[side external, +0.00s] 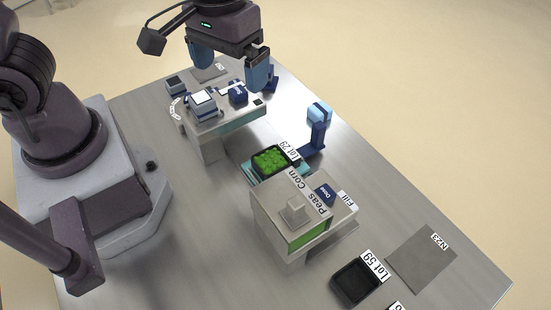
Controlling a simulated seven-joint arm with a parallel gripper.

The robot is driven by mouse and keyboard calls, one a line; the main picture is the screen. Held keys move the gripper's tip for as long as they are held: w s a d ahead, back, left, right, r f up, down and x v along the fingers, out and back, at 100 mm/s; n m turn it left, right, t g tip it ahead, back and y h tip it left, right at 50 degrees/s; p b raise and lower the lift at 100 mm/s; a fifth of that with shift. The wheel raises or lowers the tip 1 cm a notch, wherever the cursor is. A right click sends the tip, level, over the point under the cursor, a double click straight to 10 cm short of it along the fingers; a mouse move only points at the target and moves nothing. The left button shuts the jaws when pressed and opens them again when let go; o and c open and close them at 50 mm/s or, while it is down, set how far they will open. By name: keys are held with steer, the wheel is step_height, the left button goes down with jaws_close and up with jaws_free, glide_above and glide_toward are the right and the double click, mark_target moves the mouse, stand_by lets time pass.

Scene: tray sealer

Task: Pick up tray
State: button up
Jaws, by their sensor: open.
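A dark tray (254,170) filled with green peas sits on a teal plate, partly under the dispenser, by a label reading Lot 29. An empty black tray (352,297) lies on the table at the lower right beside a label reading Lot 59. My gripper (229,66) is open, its two blue fingers wide apart with no tray between them. It hangs at the top, above the far machine and well away from both trays.
A blue post (315,138) rises at right. A grey pad (420,262) marked N23 is bare.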

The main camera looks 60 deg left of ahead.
mark_target(270, 150)
steer(key=w+d+f+n, duration=0.1)
steer(key=f+n, duration=0.3)
steer(key=f, duration=0.2)
steer(key=w+d+f+n, duration=0.1)
steer(key=w+f+n, duration=0.1)
steer(key=f+n, duration=0.3)
steer(key=w+d+f+n, duration=0.1)
steer(key=f+n, duration=0.3)
steer(key=f, duration=0.5)
steer(key=shift+w+n, duration=0.4)
steer(key=shift+w, duration=0.05)
steer(key=shift+r, duration=0.1)
steer(key=c, duration=0.7)
